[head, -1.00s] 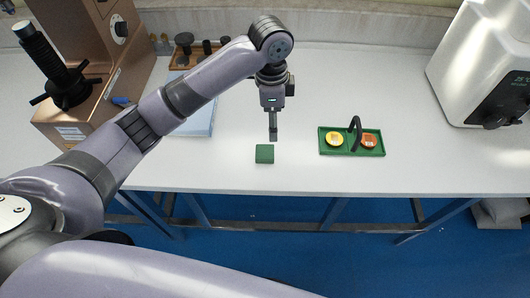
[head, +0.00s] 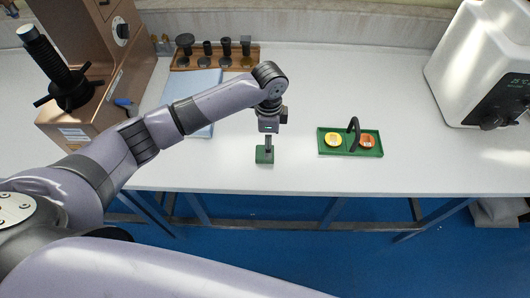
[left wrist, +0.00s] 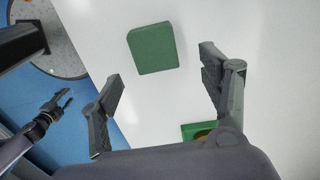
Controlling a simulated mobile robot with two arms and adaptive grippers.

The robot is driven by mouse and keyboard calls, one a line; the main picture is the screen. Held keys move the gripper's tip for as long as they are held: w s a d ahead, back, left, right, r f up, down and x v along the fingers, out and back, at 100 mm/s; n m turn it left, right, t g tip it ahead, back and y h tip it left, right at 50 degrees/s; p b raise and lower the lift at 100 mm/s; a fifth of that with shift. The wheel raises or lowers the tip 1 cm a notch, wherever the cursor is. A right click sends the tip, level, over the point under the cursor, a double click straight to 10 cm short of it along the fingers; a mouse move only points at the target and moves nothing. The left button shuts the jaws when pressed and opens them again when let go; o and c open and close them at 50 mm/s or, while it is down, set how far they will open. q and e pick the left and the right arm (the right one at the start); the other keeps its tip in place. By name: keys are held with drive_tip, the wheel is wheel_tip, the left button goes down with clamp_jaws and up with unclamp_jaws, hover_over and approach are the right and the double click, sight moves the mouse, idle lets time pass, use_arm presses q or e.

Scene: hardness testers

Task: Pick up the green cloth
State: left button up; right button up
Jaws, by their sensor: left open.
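The green cloth (head: 264,158) is a small folded square lying on the pale table near its front edge. It also shows in the left wrist view (left wrist: 153,48), lying flat. My left gripper (head: 267,146) points down just above the cloth and hides part of it in the head view. In the left wrist view its two fingers (left wrist: 161,66) are wide apart, with nothing between them; the cloth lies beyond the tips. My right gripper (left wrist: 62,103) shows in the left wrist view over the blue floor, its fingers apart and empty.
A green tray (head: 350,152) with a yellow and an orange round piece and a dark handle stands right of the cloth. A brown tester (head: 95,60) and blue sheet (head: 201,88) are at left. A wooden rack is behind; a white machine (head: 482,65) stands right.

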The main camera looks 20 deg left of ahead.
use_arm(q)
drive_tip(key=f, duration=0.3)
drive_tip(key=f+p, duration=0.1)
drive_tip(key=f, duration=0.1)
drive_tip(key=shift+s, duration=0.25)
drive_tip(key=shift+c, duration=0.4)
drive_tip(key=c, duration=1)
